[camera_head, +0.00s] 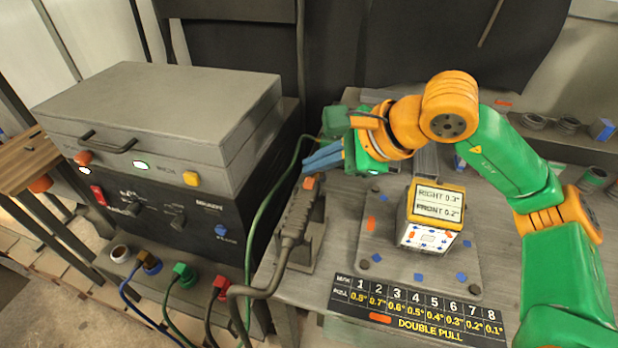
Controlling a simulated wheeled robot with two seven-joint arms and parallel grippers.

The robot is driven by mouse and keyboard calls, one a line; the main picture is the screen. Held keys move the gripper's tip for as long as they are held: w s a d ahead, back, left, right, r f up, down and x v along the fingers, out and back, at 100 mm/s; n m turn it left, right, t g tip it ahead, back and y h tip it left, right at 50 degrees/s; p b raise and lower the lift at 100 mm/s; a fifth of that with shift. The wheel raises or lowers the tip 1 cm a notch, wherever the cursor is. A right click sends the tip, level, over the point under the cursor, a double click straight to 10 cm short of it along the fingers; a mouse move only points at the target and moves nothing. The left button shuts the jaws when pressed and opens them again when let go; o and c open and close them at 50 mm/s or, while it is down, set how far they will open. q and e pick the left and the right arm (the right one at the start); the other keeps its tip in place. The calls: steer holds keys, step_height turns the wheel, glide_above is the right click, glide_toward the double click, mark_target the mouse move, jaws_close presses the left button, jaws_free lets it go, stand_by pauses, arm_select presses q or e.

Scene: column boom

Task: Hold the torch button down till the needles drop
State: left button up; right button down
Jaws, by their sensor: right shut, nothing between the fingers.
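The grey torch (297,213) lies in a stand at the table's left edge, its cable curving down toward the front. Its orange button (310,183) is on the upper side near the far end. My right gripper (306,166) has blue fingers that are shut and empty. Their tips are just above and behind the button in the picture; I cannot tell whether they touch the torch. No needles can be made out. My left gripper is out of view.
A grey and black machine (160,150) with knobs and cables stands at left. A level box (435,215) reads RIGHT 0.3°, FRONT 0.2° on a grey plate (380,262). A numbered chart (420,310) lies in front. Cups and coils sit at far right.

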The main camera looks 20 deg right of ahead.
steer(key=shift+r+p, duration=1.65)
steer(key=shift+r, duration=0.7)
